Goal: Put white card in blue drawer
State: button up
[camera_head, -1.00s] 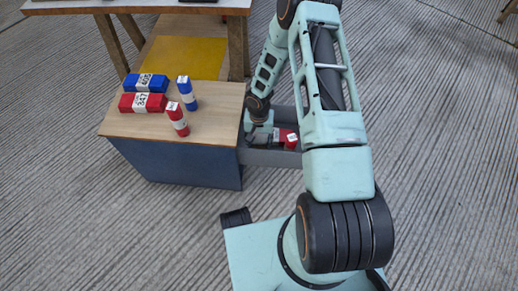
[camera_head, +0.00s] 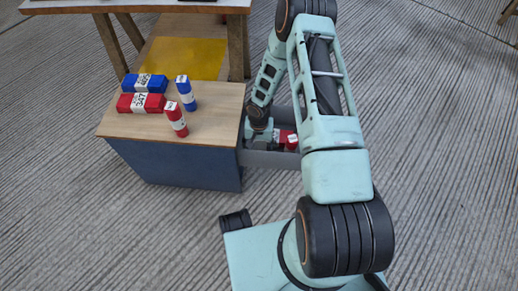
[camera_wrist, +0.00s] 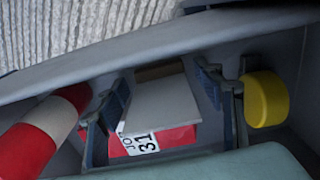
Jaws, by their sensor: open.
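The drawer (camera_head: 272,159) is pulled out from the right side of the blue cabinet with a wooden top (camera_head: 190,155). My gripper (camera_head: 263,140) is down inside it. In the wrist view my gripper (camera_wrist: 167,115) is open, with one finger on each side of a pale, flat white piece (camera_wrist: 165,98) that looks like the white card. It stands tilted in the drawer; whether either finger touches it is unclear. A red packet with a white label (camera_wrist: 160,141) lies just below it. In the head view my arm hides the card.
The drawer also holds a yellow round thing (camera_wrist: 265,98) and a red-and-white cylinder (camera_wrist: 45,130). On the cabinet top are a blue packet (camera_head: 145,83), a red packet (camera_head: 141,103), a blue cylinder (camera_head: 186,93) and a red cylinder (camera_head: 175,119). A wooden table stands behind.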

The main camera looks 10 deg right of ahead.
notch_tip(320, 180, up, 12)
jog(key=p, duration=0.4)
jog(key=shift+r+p, duration=0.2)
jog(key=shift+p, duration=0.1)
